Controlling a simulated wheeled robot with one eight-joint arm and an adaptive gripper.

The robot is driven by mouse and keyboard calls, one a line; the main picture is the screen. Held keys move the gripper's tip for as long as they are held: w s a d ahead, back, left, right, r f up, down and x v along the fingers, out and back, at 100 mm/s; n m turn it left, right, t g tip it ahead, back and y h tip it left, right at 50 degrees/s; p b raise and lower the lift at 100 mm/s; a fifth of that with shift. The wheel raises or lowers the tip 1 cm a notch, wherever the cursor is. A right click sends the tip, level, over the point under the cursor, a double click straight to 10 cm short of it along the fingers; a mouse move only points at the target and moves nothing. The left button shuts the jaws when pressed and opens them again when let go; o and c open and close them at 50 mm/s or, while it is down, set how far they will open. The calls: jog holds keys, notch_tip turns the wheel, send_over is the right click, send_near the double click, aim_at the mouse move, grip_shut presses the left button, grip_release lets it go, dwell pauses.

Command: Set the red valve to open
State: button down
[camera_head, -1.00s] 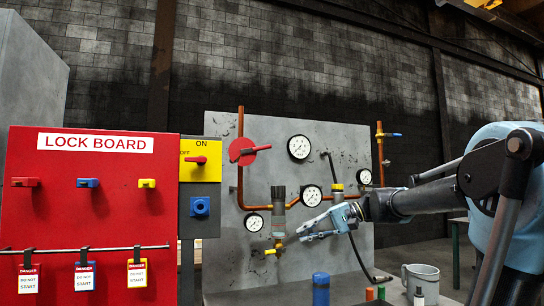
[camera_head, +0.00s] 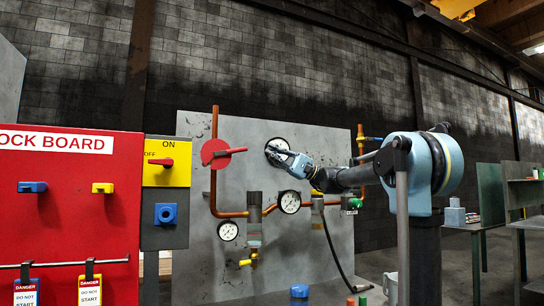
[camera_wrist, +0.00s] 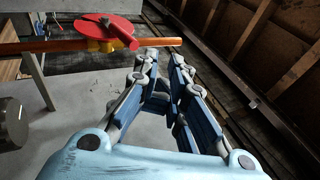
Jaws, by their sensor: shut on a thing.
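The red valve (camera_head: 215,153) is a red disc with a red lever on the upright copper pipe, at the left of the grey panel. Its lever (camera_head: 233,151) lies nearly level, across the pipe, pointing right. In the wrist view the red disc (camera_wrist: 90,28) and its lever (camera_wrist: 122,32) show at the upper left, clear of my fingers. My gripper (camera_head: 277,153) is to the right of the valve, apart from it, in front of the upper gauge. In the wrist view my gripper (camera_wrist: 163,56) has a narrow gap between its fingers; what it grips cannot be made out.
The grey panel (camera_head: 290,240) carries the upper gauge (camera_head: 279,144), a middle gauge (camera_head: 290,202), a lower gauge (camera_head: 228,231) and copper pipes. The red lock board (camera_head: 65,205) and the yellow switch box (camera_head: 167,148) stand left. Tables stand at the right.

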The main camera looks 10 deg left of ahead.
jog(key=x, duration=1.1)
jog(key=shift+s+a+r, duration=0.1)
jog(key=shift+a, duration=0.05)
dwell(1.3)
